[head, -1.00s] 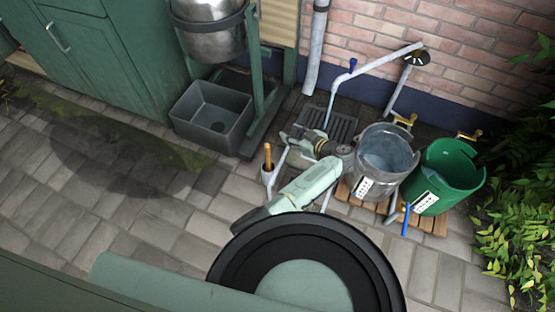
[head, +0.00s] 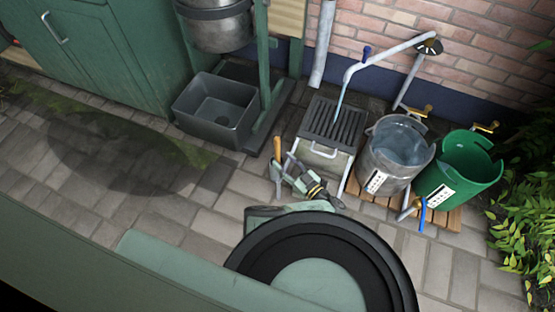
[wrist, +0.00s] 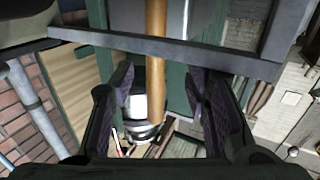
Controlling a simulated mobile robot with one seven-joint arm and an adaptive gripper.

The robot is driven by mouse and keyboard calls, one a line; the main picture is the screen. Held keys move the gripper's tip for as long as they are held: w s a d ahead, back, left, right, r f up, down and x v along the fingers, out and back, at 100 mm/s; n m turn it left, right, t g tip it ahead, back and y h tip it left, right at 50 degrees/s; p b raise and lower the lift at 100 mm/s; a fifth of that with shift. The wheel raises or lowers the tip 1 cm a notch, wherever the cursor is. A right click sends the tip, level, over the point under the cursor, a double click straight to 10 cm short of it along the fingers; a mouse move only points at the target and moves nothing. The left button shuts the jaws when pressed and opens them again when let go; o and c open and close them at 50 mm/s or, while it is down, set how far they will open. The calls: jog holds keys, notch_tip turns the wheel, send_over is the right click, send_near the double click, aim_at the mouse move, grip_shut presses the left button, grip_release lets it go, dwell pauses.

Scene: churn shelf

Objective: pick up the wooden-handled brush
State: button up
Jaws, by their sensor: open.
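The brush shows as an upright orange-brown wooden handle (head: 277,148) left of the drain stand in the head view. Its lower end and bristles are hidden. In the wrist view the wooden handle (wrist: 156,60) runs down from the top edge, between my two dark fingers. My gripper (wrist: 165,95) is open, one finger on each side of the handle, with visible gaps. In the head view my gripper (head: 280,167) is low beside the handle, partly hidden by its own links.
A slatted drain stand (head: 326,148) with a white front handle is close on the right. A grey bucket (head: 378,165) and a green bucket (head: 465,178) stand on wooden slats further right. A dark grey basin (head: 190,125) is behind left. Open paving lies to the left.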

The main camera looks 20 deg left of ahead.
aim_at(279, 155)
jog(key=b+x, duration=0.1)
jog(key=x, duration=0.4)
jog(key=shift+w, duration=0.25)
jog(key=shift+c, duration=0.3)
jog(key=shift+d, duration=0.1)
grip_shut()
